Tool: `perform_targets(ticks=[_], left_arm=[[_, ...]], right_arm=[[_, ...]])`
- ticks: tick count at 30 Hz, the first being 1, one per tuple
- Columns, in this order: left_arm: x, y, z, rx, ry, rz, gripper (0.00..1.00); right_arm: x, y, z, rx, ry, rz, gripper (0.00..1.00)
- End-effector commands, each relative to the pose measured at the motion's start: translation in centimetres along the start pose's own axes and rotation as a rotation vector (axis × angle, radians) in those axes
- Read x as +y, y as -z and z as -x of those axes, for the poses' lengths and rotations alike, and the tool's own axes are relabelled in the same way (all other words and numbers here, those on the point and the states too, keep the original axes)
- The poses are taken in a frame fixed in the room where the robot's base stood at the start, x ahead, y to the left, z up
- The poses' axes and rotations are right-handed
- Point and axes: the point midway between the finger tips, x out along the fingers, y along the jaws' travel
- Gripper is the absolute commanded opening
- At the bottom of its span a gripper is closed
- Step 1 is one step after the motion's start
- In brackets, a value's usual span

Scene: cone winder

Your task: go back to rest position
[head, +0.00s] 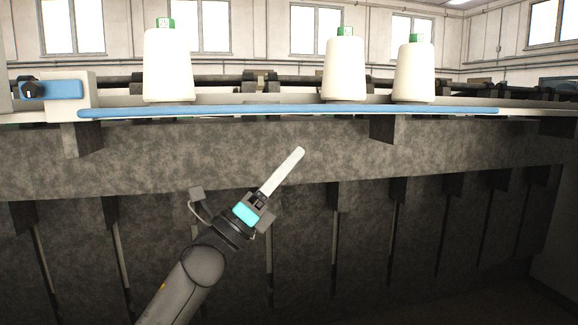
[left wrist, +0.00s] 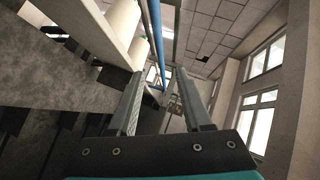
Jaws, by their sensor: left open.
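My left gripper (head: 283,170) is in the middle of the head view, below the machine's shelf and in front of its grey front. Its fingers point up and to the right, and one finger hides the other there. In the left wrist view the two fingers of my left gripper (left wrist: 160,112) stand apart with nothing between them. My right gripper does not show.
White yarn cones (head: 168,65), (head: 345,68), (head: 413,72) with green tops stand on the shelf. A blue rail (head: 290,110) runs along its front edge. A blue-faced box (head: 66,90) sits at the left. The space around my left gripper looks clear.

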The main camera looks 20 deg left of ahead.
Motion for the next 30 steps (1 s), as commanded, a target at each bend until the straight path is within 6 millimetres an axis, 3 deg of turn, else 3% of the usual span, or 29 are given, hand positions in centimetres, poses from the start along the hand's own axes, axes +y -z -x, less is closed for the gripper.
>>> perform_targets(ticks=[5,8,11,14,18,22,26,30], left_arm=[[0.1,0.0,0.0,0.000,-0.002,0.002,0.50],[1.3,0.6,0.4,0.002,-0.040,0.047,0.50],[4.8,2.3,1.8,0.003,-0.148,0.177,0.50],[9.7,5.6,5.0,-0.009,-0.323,0.377,0.50],[15.7,11.3,11.9,-0.060,-0.598,0.668,0.50],[18.9,16.9,19.7,-0.133,-0.848,0.898,0.50],[19.9,22.1,28.2,-0.233,-1.092,1.090,0.50],[18.5,27.1,37.8,-0.365,-1.349,1.253,0.50]], right_arm=[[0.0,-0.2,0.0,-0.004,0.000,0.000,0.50],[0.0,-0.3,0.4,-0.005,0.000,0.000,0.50],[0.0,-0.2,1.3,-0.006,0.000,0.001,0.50],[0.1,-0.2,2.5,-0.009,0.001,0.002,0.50],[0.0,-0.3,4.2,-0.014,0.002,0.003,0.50],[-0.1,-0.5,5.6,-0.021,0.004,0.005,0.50],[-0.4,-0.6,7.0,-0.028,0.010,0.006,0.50],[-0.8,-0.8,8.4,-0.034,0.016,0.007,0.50]])
